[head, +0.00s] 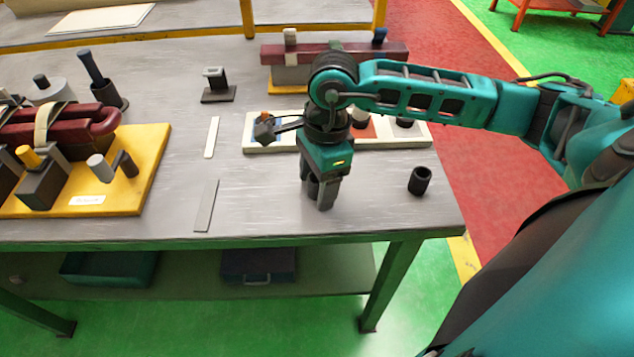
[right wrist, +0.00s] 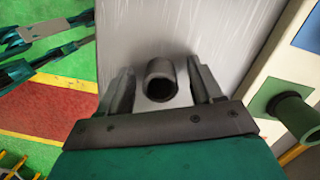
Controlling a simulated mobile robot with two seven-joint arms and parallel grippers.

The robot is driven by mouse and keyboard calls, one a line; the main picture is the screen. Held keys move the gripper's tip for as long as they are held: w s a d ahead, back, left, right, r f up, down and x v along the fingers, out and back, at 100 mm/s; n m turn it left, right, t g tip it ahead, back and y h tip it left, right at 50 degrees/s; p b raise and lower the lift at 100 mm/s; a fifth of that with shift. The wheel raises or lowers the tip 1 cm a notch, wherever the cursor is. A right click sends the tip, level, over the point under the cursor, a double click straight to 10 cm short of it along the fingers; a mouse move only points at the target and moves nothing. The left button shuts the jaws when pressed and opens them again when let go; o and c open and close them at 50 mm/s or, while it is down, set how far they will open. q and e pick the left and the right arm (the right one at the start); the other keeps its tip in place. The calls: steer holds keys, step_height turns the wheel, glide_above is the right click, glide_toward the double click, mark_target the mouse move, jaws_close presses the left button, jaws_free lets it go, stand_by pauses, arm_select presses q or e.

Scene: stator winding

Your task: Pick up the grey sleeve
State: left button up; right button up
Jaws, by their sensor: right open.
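The grey sleeve (head: 420,180) is a short, dark, hollow cylinder standing upright on the table near its front right corner. My right gripper (head: 322,200) points down over the table, left of the sleeve in the head view, with a clear gap between them. In the right wrist view the sleeve (right wrist: 159,80) shows with its open end towards the camera, in line with the space between the two parted fingers. The right gripper is open and holds nothing. My left gripper is not in view.
A pale tray (head: 260,147) with coloured squares and small parts lies behind my right gripper. A yellow board (head: 150,165) with a dark red winding assembly stands at the left. Flat strips (head: 206,207) lie between them. Bare table surrounds the sleeve; the table's edge is close by.

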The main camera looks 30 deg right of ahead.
steer(key=c, duration=1.1)
steer(key=shift+r, duration=0.1)
